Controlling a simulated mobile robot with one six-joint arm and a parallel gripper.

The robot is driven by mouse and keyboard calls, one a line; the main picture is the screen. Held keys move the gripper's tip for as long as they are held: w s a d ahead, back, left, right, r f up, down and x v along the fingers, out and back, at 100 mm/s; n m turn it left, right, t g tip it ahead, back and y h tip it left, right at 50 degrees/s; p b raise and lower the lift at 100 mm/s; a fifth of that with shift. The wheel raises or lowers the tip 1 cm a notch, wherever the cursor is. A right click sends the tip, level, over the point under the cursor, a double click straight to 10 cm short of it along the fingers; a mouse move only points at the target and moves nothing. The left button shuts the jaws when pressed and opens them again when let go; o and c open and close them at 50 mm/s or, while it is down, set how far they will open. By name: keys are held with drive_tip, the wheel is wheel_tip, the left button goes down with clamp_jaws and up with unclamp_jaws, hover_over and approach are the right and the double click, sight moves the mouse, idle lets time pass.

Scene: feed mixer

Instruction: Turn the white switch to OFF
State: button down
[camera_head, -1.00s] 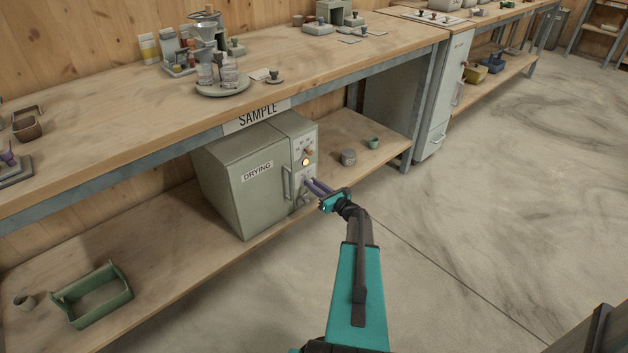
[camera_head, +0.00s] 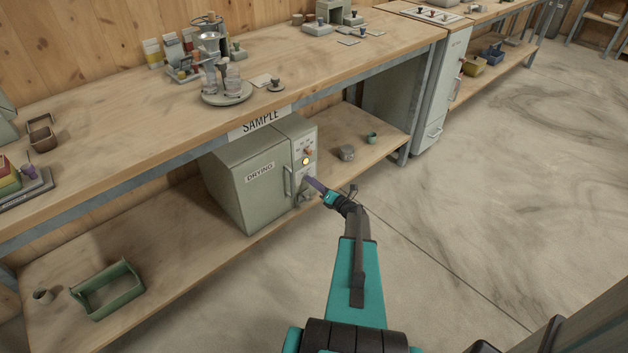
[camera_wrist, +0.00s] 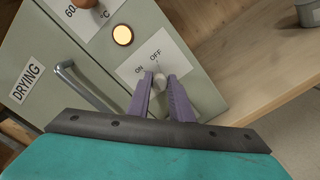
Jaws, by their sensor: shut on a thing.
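The white switch (camera_wrist: 160,80) is a small pale knob on a white plate marked ON and OFF (camera_wrist: 150,62), on the front of the grey-green DRYING box (camera_head: 250,185). In the wrist view my gripper (camera_wrist: 160,82) has its two purple fingers on either side of the knob, shut on it. The fingers partly hide the knob, and I cannot tell which mark it points to. In the head view my gripper (camera_head: 312,184) reaches the lower part of the box's control panel. The round lamp (camera_wrist: 123,35) above the plate glows amber.
A metal door handle (camera_wrist: 85,86) stands left of the switch. An orange-brown knob (camera_wrist: 84,3) sits above the lamp. The box is on a low shelf under a wooden bench (camera_head: 130,130). A grey pot (camera_head: 346,153) and a green cup (camera_head: 371,138) stand to its right.

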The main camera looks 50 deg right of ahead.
idle(0.4)
drive_tip(key=c, duration=1.6)
unclamp_jaws()
drive_tip(key=s, duration=0.9)
drive_tip(key=s+a, duration=0.1)
drive_tip(key=s, duration=0.3)
drive_tip(key=shift+s, duration=0.4)
